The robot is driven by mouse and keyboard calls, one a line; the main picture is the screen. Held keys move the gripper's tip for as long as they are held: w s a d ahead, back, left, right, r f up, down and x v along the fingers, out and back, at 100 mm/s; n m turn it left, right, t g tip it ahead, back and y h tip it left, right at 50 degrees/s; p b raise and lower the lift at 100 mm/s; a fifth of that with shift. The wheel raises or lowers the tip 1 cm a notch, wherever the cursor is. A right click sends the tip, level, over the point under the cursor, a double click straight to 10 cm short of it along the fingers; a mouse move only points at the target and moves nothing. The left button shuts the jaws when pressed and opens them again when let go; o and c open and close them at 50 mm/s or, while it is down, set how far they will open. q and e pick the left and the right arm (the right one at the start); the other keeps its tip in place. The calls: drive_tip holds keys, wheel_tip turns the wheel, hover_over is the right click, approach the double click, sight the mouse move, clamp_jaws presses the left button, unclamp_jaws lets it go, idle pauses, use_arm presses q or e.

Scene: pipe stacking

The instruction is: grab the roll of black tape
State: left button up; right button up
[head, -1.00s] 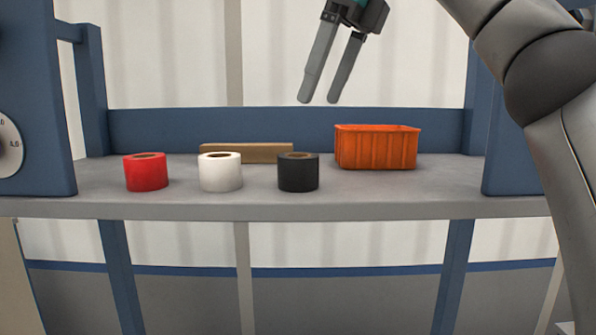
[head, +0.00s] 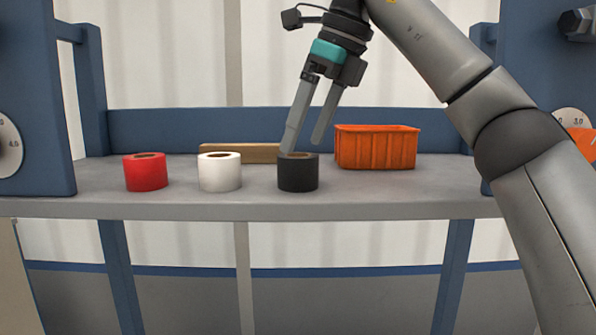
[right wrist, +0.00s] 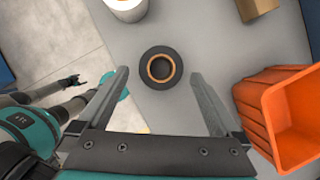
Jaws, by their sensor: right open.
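The roll of black tape (head: 298,173) stands on end on the grey shelf, right of the white roll. In the right wrist view the black roll (right wrist: 161,68) shows from above with its brown core, just beyond and between the fingertips. My right gripper (head: 303,147) is open and empty, pointing down at the black roll from above. In the head view one fingertip overlaps the roll's top edge; I cannot tell whether it touches. The open fingers also show in the right wrist view (right wrist: 160,78). My left gripper is not in the head view.
A white roll (head: 219,172) and a red roll (head: 146,173) stand to the left. An orange bin (head: 376,148) stands close on the right. A wooden block (head: 240,153) lies behind. The grey shelf (head: 420,202) has a front edge near the rolls, and blue posts flank it.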

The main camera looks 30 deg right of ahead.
sight(299, 155)
drive_tip(key=shift+x, duration=2.2)
drive_tip(key=shift+d, duration=0.1)
drive_tip(key=shift+c, duration=0.2)
drive_tip(key=c, duration=1.2)
drive_tip(key=shift+c, duration=0.5)
drive_tip(key=shift+r, duration=0.15)
